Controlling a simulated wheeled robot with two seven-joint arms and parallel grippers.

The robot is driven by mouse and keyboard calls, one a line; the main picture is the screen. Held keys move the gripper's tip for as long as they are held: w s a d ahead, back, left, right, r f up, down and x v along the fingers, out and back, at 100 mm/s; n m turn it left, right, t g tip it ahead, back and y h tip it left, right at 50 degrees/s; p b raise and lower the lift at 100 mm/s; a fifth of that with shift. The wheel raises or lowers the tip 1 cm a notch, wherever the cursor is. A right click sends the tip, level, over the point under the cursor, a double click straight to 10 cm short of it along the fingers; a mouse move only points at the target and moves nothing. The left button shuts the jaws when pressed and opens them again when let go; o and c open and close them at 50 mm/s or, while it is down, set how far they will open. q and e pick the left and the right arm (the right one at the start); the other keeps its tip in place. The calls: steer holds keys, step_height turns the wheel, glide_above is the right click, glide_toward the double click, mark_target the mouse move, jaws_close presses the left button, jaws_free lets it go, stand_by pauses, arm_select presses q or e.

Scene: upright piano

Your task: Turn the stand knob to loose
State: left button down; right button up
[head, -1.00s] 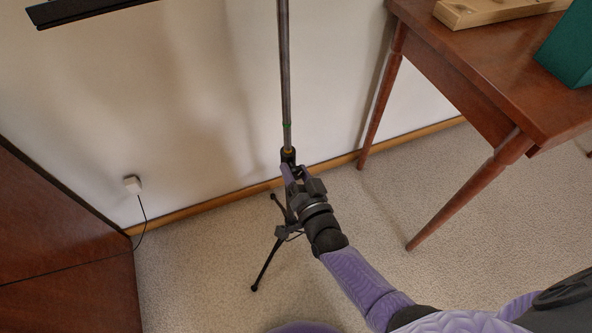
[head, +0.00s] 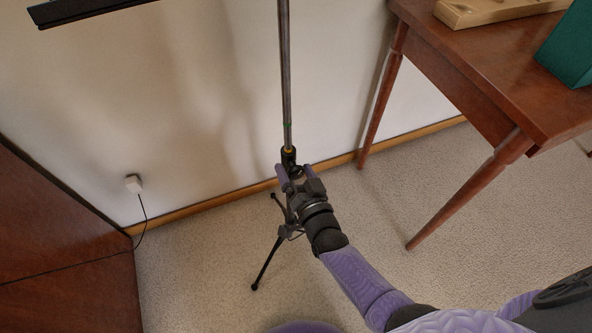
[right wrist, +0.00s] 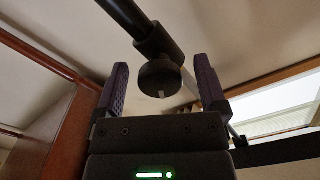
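The stand (head: 286,70) is a thin upright pole on dark tripod legs (head: 266,262), with a black collar (head: 289,156) low on the pole. In the right wrist view the round black stand knob (right wrist: 160,80) hangs off the collar, with a small light mark at its lower edge. My right gripper (head: 295,171) is at the collar. In the right wrist view its purple fingers (right wrist: 162,88) stand open on both sides of the knob, with a gap on each side. My left gripper is not in view.
A wooden table (head: 480,75) with a wooden object (head: 495,10) and a green box (head: 570,45) stands at right. A brown wooden panel (head: 60,250) is at left. A white wall plug (head: 134,184) has a cord.

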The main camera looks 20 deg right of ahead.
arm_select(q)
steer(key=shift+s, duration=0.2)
arm_select(e)
steer(key=shift+s+r, duration=0.1)
steer(key=shift+s, duration=0.15)
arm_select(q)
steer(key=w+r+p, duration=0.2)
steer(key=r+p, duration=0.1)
arm_select(e)
steer(key=s, duration=0.9)
steer(key=shift+s+d, duration=0.2)
steer(key=shift+s, duration=0.05)
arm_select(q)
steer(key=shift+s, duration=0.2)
